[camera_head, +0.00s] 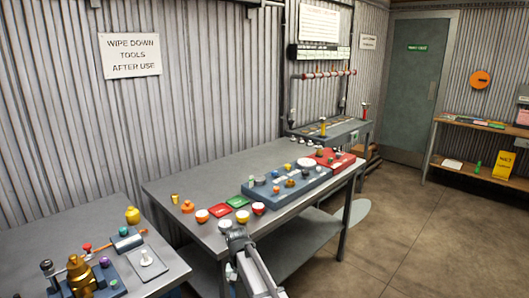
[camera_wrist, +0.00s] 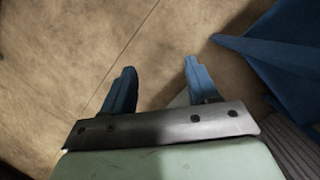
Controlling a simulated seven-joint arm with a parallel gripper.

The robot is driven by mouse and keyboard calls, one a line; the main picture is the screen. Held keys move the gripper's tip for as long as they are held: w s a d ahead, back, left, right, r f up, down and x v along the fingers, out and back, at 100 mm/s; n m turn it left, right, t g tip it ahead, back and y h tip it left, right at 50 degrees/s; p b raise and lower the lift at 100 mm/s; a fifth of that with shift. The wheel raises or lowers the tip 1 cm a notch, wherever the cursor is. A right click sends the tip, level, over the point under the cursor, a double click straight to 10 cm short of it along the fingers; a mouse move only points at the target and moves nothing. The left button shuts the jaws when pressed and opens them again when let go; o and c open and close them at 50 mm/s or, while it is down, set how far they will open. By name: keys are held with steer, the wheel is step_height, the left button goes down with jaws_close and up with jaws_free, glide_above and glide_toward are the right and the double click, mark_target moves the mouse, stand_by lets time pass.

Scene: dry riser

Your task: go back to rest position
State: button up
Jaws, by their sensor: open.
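My gripper (camera_wrist: 158,85) is open in the wrist view. Its two blue fingers stand apart with nothing between them, over brown floor. In the head view my arm shows at the lower middle, by the front edge of the grey workbench (camera_head: 170,193). Where the fingertips are in that view I cannot tell.
The workbench carries a blue tray (camera_head: 262,190), a red tray (camera_head: 345,163), bowls and small coloured parts. A second bench (camera_head: 60,227) with a brass fitting (camera_head: 80,272) stands at lower left. A wooden shelf (camera_head: 468,166) stands at right. The floor (camera_head: 410,240) between is clear.

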steer(key=s+d+f+g, duration=0.1)
steer(key=s+d+f, duration=0.75)
steer(key=f, duration=0.35)
steer(key=s+d+f+g, duration=0.1)
steer(key=s+d+f, duration=0.75)
steer(key=f, duration=0.25)
steer(key=s+d+f, duration=0.2)
steer(key=s+f, duration=0.1)
steer(key=s, duration=0.5)
steer(key=s+d+f+g, duration=0.1)
steer(key=s+d+f, duration=0.2)
steer(key=s, duration=0.6)
steer(key=s+d+f+m+g+y, duration=0.1)
steer(key=s+f, duration=0.3)
steer(key=s, duration=0.4)
steer(key=shift+s+d, duration=0.35)
steer(key=shift+d, duration=0.35)
steer(key=shift+r, duration=0.1)
